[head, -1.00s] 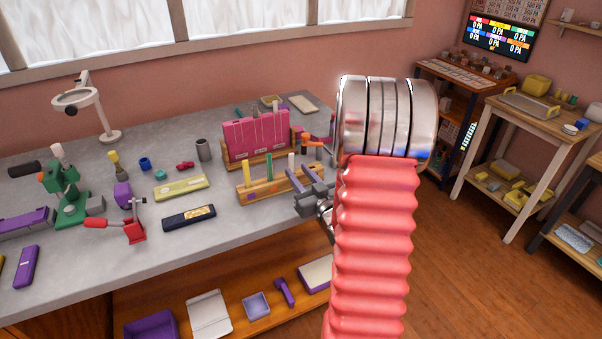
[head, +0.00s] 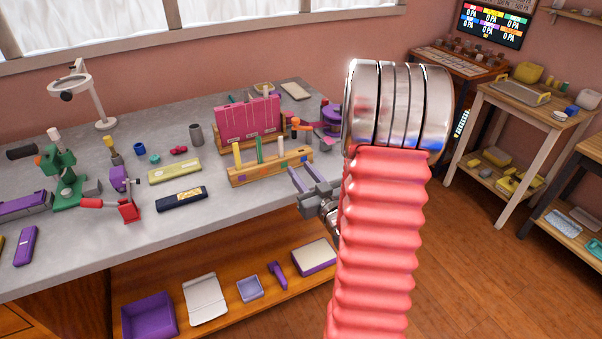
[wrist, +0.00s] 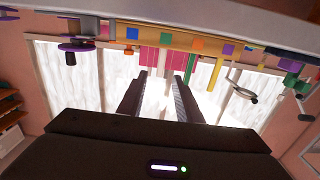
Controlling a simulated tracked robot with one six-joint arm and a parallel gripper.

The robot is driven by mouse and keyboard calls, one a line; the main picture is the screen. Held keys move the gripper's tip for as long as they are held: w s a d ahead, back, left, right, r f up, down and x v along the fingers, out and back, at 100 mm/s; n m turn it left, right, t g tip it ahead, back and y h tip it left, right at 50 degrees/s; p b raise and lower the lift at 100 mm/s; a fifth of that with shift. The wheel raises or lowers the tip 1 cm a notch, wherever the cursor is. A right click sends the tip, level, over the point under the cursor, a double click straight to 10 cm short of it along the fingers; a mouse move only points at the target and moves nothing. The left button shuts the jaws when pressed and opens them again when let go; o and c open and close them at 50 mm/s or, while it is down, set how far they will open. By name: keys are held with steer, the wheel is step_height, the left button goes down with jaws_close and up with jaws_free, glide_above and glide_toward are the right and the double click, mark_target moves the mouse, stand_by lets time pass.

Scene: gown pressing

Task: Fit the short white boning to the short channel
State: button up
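A magenta panel (head: 235,125) with vertical channels stands upright on the bench; its fine channel detail is too small to read. In front of it, a wooden rack (head: 262,175) holds upright strips: a yellow one (head: 238,154), a green one (head: 259,150) and a white boning (head: 281,147). My gripper (head: 304,178) is open, its two fingers apart, just in front of the rack's right end. In the wrist view, which is upside down, my open gripper (wrist: 160,80) points toward the rack (wrist: 175,40) and the magenta panel (wrist: 149,58). Glare blurs the space between the fingers.
A yellow-green case (head: 174,171) and a dark case (head: 181,199) lie left of the rack. A red-handled clamp (head: 125,208) and a magnifier stand (head: 100,105) are farther left. Orange and purple items (head: 328,125) stand right of the panel.

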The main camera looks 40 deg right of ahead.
steer(key=w+a+r+n+g, duration=0.1)
steer(key=a+r+g, duration=0.55)
steer(key=a, duration=0.55)
steer(key=s+a+r+n+g+y, duration=0.1)
steer(key=s+a+r+g+y, duration=0.1)
steer(key=s+a, duration=0.7)
steer(key=s+a+r+g+y, duration=0.1)
steer(key=s+a+g+y, duration=0.1)
steer(key=s+a, duration=0.8)
steer(key=shift+s+a+r+n+g, duration=0.25)
steer(key=shift+a+r+n+g, duration=0.15)
steer(key=shift+g, duration=0.25)
steer(key=shift+c, duration=0.5)
steer(key=shift+a, duration=0.1)
